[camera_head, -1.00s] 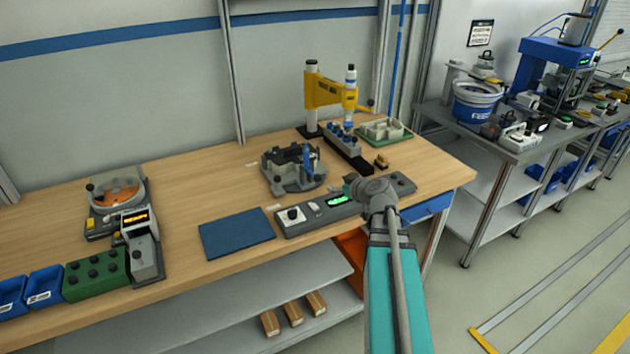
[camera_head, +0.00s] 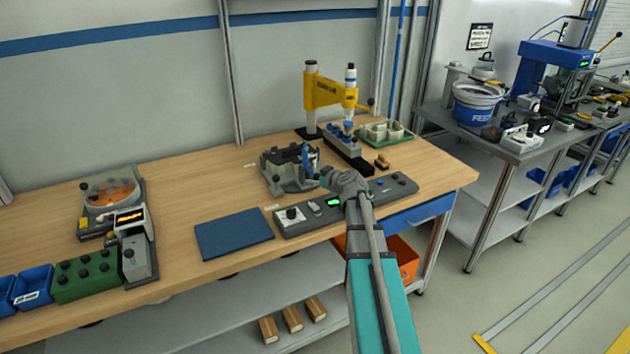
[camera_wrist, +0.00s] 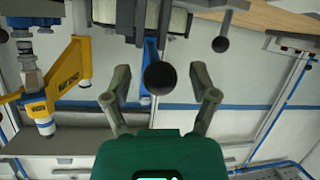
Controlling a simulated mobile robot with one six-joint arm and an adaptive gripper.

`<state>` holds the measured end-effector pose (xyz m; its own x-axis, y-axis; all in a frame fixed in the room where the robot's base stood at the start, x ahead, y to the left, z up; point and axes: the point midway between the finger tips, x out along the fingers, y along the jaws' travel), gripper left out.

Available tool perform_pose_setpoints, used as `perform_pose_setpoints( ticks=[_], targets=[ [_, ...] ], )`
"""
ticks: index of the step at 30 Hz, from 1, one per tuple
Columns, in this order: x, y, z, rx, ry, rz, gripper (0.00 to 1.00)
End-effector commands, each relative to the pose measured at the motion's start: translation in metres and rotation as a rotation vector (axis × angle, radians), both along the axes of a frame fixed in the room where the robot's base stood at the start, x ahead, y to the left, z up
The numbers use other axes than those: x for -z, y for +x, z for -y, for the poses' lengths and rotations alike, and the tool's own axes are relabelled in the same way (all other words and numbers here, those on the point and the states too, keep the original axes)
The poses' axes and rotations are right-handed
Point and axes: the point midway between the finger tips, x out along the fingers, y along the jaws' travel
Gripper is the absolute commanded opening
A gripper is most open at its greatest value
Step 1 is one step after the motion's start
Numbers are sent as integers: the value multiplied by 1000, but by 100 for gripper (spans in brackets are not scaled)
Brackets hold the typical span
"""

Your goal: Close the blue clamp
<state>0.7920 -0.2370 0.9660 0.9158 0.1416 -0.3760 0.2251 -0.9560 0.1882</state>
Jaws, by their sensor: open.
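The blue clamp (camera_head: 306,160) stands up at the right side of the grey fixture (camera_head: 276,171) on the wooden bench. My gripper (camera_head: 324,177) is just right of the clamp, reaching in from the front right. In the wrist view, which looks upside down, my gripper's two fingers (camera_wrist: 160,92) are spread apart. A round black knob (camera_wrist: 160,77) shows between them, in front of the blue clamp bar (camera_wrist: 149,62). I cannot tell whether a finger touches the knob. The hand hides part of the fixture's right side in the head view.
A grey control panel (camera_head: 293,217) lies below my arm, with a blue mat (camera_head: 234,234) to its left. A yellow press (camera_head: 330,92) and a green-based tray (camera_head: 386,134) stand behind.

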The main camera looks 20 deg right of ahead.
Motion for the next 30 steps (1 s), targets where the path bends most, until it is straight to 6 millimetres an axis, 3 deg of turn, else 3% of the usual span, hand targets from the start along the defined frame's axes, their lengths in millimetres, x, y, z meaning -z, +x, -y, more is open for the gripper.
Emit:
perform_pose_setpoints(
  ticks=[9, 21, 25, 26, 30],
  targets=[
    [0, 1, -1, 0, 0, 0, 76],
    [0, 1, -1, -1, -1, 0, 3],
    [0, 1, -1, -2, 0, 0, 0],
    [0, 1, -11, -5, 1, 0, 0],
    [0, 2, -3, -3, 1, -3, 0]
  ],
)
